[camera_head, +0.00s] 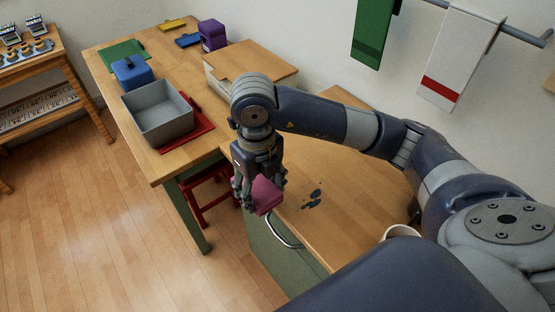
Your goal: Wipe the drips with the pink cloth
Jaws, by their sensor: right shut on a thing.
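The pink cloth (267,195) is a folded pink block at the front edge of the wooden counter. My right gripper (257,203) points down and is shut on the cloth. Its fingers cover part of the cloth, and I cannot tell whether the cloth touches the counter. The drips (313,198) are small dark blue spots on the counter, to the right of the cloth and apart from it. My left gripper is not in view.
A white cup (402,231) stands at the right, partly hidden by my arm. A wooden box (250,61) stands behind. A green towel (373,32) and white towel (459,57) hang on a rail.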

